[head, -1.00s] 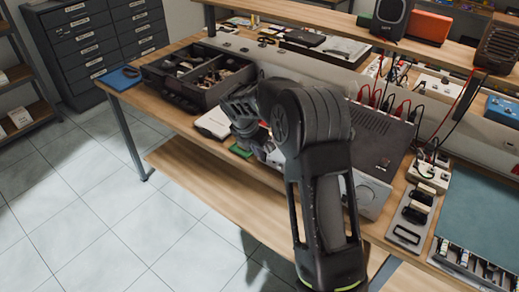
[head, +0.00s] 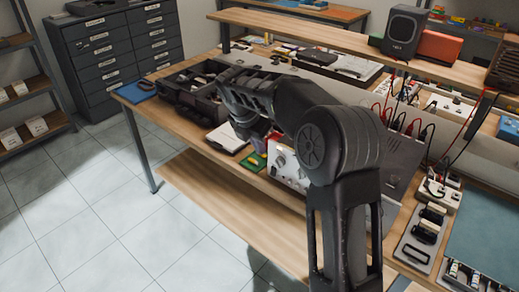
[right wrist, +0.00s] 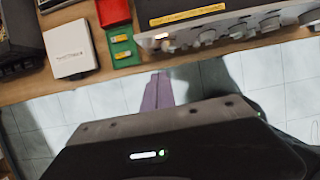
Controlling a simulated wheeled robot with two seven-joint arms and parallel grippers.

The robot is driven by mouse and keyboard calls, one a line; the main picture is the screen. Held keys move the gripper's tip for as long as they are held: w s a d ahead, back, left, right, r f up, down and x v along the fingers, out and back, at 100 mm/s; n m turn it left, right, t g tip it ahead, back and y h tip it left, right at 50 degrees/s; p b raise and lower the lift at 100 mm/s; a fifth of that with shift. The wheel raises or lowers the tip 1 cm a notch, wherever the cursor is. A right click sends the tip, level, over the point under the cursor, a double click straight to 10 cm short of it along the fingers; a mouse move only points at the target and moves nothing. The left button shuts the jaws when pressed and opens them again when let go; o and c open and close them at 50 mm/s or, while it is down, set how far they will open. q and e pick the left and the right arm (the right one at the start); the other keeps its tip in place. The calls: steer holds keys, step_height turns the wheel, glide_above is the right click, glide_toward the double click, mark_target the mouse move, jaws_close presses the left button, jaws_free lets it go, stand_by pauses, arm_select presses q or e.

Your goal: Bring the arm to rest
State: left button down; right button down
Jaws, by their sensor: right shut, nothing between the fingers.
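My right arm comes in from the bottom right of the head view and bends at a round joint over the workbench (head: 225,195). Its forearm points left and away, and the wrist end hangs over the bench's front part. The fingers are not clear in the head view. In the right wrist view the shut, empty right gripper (right wrist: 158,92) shows as narrow purplish fingers beyond the dark housing, over the floor in front of the bench edge. My left gripper is out of view. The hifi unit (head: 288,168), with a knobbed front, is partly hidden behind my arm.
A white box (right wrist: 71,50) and green and red pieces (right wrist: 123,45) lie near the bench edge. A divided black tray (head: 180,92) stands behind, at left. A raised shelf (head: 300,35) holds a speaker (head: 404,32). Tiled floor at left (head: 90,215) is clear.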

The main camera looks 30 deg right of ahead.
stand_by(0.4)
steer(key=w+a+f+m+t+y, duration=0.3)
steer(key=w+a+f+m, duration=0.3)
steer(key=a+f+m, duration=0.3)
steer(key=s+a+f+m+y, duration=0.2)
steer(key=s+a+f+m, duration=0.1)
steer(key=a+f, duration=0.4)
steer(key=s+a+f+m+y, duration=0.1)
steer(key=s+a+f+m, duration=0.25)
steer(key=a+f, duration=0.35)
steer(key=s+a+f+m+g, duration=0.1)
steer(key=s+a+f+m, duration=0.1)
steer(key=s, duration=0.7)
steer(key=s+a+f+m+g+y, duration=0.1)
steer(key=s+a+f+m, duration=0.2)
steer(key=s+f, duration=0.4)
steer(key=s+a+f+m+g+y, duration=0.1)
steer(key=s+a+f, duration=0.3)
steer(key=s, duration=0.9)
steer(key=shift+a+f+m+g, duration=0.3)
steer(key=shift+a+m, duration=0.1)
steer(key=shift+m, duration=0.45)
